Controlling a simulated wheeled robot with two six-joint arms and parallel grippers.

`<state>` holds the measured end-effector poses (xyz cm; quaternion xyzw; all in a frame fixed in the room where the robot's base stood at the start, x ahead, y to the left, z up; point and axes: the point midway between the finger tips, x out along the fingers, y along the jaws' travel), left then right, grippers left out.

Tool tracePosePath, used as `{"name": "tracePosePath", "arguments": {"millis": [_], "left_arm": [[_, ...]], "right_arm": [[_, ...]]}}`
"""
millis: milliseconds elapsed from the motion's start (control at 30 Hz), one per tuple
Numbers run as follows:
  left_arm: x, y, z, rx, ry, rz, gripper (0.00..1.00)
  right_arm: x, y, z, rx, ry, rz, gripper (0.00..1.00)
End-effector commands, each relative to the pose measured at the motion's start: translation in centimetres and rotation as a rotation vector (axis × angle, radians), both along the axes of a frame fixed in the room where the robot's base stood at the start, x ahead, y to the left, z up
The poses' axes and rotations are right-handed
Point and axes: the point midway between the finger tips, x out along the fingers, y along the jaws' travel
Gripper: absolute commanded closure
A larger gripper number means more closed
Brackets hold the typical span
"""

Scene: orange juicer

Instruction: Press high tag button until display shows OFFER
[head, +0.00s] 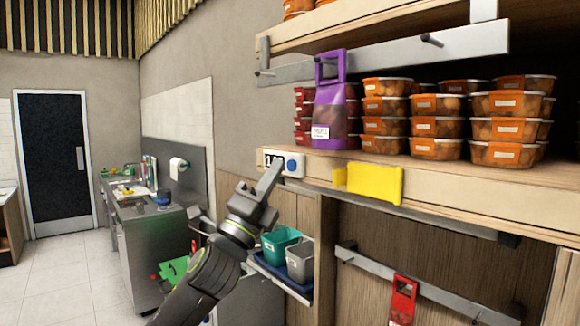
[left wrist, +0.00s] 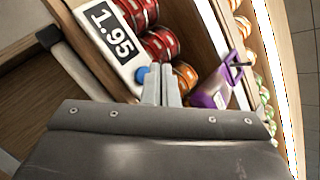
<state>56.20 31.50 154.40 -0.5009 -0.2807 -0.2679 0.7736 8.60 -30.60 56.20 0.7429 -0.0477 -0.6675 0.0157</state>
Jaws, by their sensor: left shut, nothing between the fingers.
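The high tag (head: 297,171) is a small white unit on the front edge of the wooden shelf. In the left wrist view the tag's display (left wrist: 110,31) reads 1.95, and its round blue button (left wrist: 142,75) sits at the display's end. The blue button also shows in the head view (head: 291,165), where my fingers partly cover the display. My left gripper (head: 277,167) is shut and empty, pointing up at the tag. In the left wrist view its fingertips (left wrist: 161,70) are right beside the button; I cannot tell whether they touch it. My right gripper is not in view.
A purple bag (head: 331,110) stands on the shelf above the tag, beside stacked orange tubs (head: 437,128). A yellow tag holder (head: 375,183) is further right on the edge. Below are a teal bin (head: 279,245), a grey bin (head: 300,262) and a hanging red pack (head: 403,300).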

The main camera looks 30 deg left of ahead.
Motion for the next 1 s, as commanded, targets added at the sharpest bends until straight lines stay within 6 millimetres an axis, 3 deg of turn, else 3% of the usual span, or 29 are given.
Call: {"name": "tracePosePath", "arguments": {"millis": [1000], "left_arm": [[0.79,-0.35,0.01,0.000,0.000,0.000,1.00]], "right_arm": [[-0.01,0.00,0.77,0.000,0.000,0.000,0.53]]}}
